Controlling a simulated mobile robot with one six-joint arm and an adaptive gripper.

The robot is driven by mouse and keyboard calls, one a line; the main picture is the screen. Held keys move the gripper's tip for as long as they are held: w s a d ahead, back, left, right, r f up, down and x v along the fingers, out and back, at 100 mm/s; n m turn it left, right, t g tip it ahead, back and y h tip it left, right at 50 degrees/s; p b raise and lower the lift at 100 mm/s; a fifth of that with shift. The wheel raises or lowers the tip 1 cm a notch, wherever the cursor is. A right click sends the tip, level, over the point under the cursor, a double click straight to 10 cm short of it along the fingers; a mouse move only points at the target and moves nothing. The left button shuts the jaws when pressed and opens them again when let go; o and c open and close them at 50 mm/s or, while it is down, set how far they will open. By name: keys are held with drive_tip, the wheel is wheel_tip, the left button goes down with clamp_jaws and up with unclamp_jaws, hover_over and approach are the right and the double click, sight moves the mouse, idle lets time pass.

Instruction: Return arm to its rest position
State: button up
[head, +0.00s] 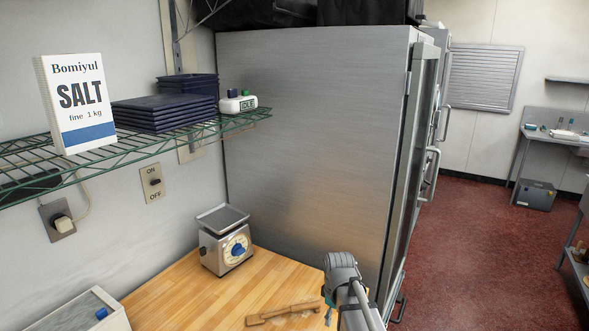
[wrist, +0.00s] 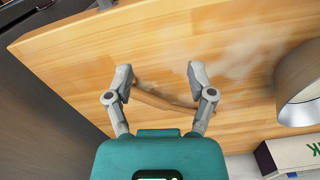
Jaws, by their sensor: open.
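My gripper (wrist: 158,78) shows in the wrist view with its two fingers spread apart and nothing held between them. It is above the wooden worktop (wrist: 225,55). A wooden tool (wrist: 165,101) lies on the worktop below and between the fingers; I cannot tell the gap in height. In the head view, my arm reaches over the worktop (head: 180,295) at the bottom right, and the gripper is mostly hidden behind it. The wooden tool (head: 284,314) lies to the left of the arm there.
A scale (head: 225,245) stands at the back of the worktop. A tall steel fridge (head: 310,140) rises close behind my arm. A wire shelf (head: 130,143) holds a salt box (head: 76,103) and dark trays (head: 165,112). A rounded metal-rimmed object (wrist: 300,88) is right in the wrist view.

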drive_tip(key=s+d+m, duration=0.5)
drive_tip(key=s+m, duration=0.5)
drive_tip(key=s, duration=0.1)
drive_tip(key=shift+d, duration=0.25)
drive_tip(key=shift+w, duration=0.1)
wheel_tip(320, 180, up, 7)
drive_tip(key=p, duration=0.7)
